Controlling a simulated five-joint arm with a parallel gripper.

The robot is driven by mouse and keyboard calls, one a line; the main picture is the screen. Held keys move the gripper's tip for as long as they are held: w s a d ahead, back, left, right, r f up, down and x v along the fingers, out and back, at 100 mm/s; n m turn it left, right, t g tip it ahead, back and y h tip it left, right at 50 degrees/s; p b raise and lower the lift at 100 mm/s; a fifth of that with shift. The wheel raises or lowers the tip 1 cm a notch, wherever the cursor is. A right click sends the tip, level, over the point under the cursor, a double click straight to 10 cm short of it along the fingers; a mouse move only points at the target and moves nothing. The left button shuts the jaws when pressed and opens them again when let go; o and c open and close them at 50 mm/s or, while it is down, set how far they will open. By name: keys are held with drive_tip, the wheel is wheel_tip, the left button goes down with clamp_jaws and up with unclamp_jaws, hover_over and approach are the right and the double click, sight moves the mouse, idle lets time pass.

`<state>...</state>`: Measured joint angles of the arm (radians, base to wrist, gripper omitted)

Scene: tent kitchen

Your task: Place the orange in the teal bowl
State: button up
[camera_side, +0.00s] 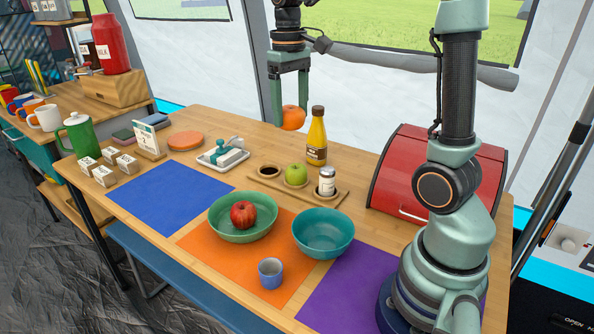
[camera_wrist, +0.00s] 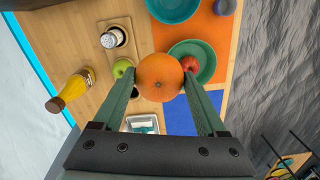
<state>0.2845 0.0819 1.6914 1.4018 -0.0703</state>
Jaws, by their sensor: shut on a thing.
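My gripper (camera_side: 290,108) is shut on the orange (camera_side: 293,118) and holds it in the air above the back of the table. The orange also shows between the fingers in the wrist view (camera_wrist: 159,77). The teal bowl (camera_side: 323,234) is empty and stands on the table, nearer the front, partly on the orange mat and partly by the purple mat. It shows at the top of the wrist view (camera_wrist: 173,8). My gripper is well above and behind this bowl.
A green bowl (camera_side: 232,235) holding a red apple (camera_side: 243,214) stands left of the teal bowl. A blue cup (camera_side: 270,273) is in front. A wooden tray (camera_side: 262,185) holds a green apple (camera_side: 296,174) and a jar (camera_side: 326,182). A yellow bottle (camera_side: 317,140) stands behind.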

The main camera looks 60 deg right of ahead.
sight(322, 246)
drive_tip(key=s+a+f+m, duration=0.2)
drive_tip(key=s+m, duration=0.3)
drive_tip(key=s, duration=0.1)
drive_tip(key=s+a+f+m, duration=0.3)
drive_tip(key=s+m, duration=0.1)
drive_tip(key=s, duration=0.1)
wheel_tip(322, 246, down, 20)
drive_tip(key=shift+s+d+r, duration=0.1)
drive_tip(key=shift+r, duration=0.15)
drive_tip(key=shift+f, duration=0.15)
drive_tip(key=o, duration=1.1)
drive_tip(key=shift+o, duration=0.2)
